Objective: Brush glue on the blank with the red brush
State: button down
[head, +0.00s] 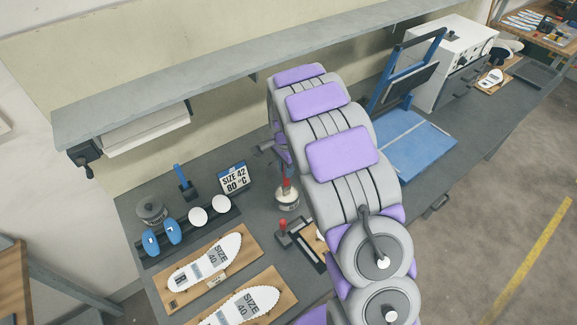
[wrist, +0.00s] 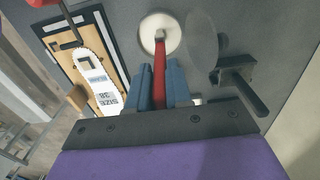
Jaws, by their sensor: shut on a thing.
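In the wrist view, the blue fingers of my gripper (wrist: 159,88) are shut on the red brush (wrist: 159,66). The brush's far end meets a round white-topped pot (wrist: 172,38); whether it dips inside I cannot tell. A white insole blank marked SIZE 38 (wrist: 97,80) lies on a wooden board (wrist: 62,54) with a black frame, left of the brush and apart from it.
Two white SIZE 40 insoles (head: 205,262) (head: 243,308) lie on wooden boards at the front left. A red-knobbed clamp (head: 283,233) stands by the framed board. A SIZE 42 80 °C sign (head: 233,177) is behind. A blue press (head: 410,140) stands to the right.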

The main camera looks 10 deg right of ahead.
jog(key=shift+a, duration=0.3)
jog(key=shift+d, duration=0.7)
jog(key=shift+a, duration=0.6)
jog(key=shift+d, duration=0.15)
jog(key=shift+d, duration=0.3)
jog(key=shift+a+f, duration=0.1)
jog(key=shift+a, duration=0.2)
jog(key=shift+d+p, duration=0.15)
jog(key=shift+p, duration=0.2)
